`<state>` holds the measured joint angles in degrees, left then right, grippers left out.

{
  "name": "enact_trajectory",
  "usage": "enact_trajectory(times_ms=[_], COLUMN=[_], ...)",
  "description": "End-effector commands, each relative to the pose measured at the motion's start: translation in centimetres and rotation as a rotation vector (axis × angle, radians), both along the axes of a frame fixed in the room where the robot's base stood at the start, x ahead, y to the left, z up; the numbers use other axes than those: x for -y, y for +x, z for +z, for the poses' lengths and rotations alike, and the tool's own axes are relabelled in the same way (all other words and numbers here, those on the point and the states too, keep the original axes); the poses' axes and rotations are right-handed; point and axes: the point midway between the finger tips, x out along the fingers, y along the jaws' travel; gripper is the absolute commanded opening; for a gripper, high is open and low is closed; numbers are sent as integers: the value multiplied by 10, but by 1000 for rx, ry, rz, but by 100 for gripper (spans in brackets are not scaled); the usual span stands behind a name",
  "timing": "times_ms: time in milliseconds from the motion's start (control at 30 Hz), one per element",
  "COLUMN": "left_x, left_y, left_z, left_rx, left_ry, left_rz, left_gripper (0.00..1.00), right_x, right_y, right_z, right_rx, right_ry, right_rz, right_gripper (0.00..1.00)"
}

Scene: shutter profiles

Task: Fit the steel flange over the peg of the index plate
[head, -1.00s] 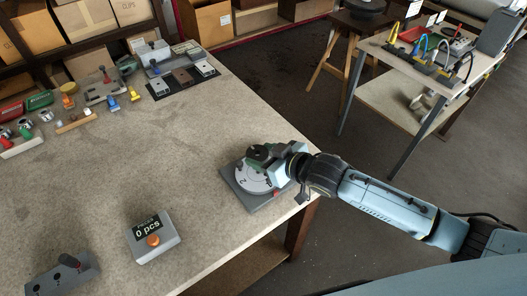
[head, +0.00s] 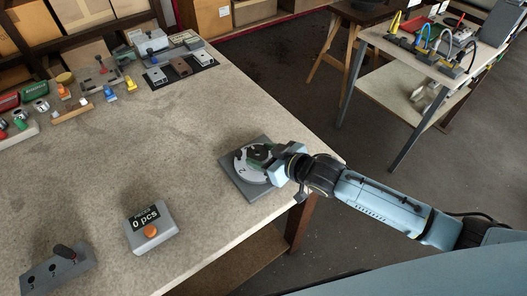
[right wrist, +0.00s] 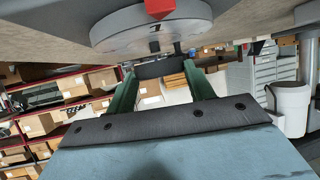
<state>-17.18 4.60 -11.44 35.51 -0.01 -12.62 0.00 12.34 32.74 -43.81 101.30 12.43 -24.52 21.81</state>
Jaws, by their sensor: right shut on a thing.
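The index plate is a grey square base (head: 237,182) with a pale round disc (head: 242,170) marked with a 2, near the table's right edge. In the right wrist view the disc (right wrist: 120,38) shows at the top with a red pointer (right wrist: 160,7). My right gripper (head: 259,154) is at the disc; its green fingers are shut on a dark block (right wrist: 160,68) close against the disc. I cannot tell where the peg is. Small silver round pieces (head: 41,104) stand at the far left; I cannot tell whether one is the steel flange. My left gripper is not in view.
A counter box (head: 165,224) reading 0 pcs with an orange button and a grey block with a dark lever (head: 65,268) stand at the front left. Several parts and fixtures (head: 180,68) line the back. The middle of the table is clear. A side table (head: 420,95) stands behind right.

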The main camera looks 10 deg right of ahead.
Motion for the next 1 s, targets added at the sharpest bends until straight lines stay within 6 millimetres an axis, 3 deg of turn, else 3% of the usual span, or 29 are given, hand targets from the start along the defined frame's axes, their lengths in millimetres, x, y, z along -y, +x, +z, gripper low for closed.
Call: enact_trajectory(times_ms=[1000], left_x=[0], left_y=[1], left_z=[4], left_rx=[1], left_ry=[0], left_rz=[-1], left_gripper=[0], right_x=[0], right_y=[0], right_z=[-2], right_rx=[3], right_ry=[1], right_rz=[0], right_gripper=[18])
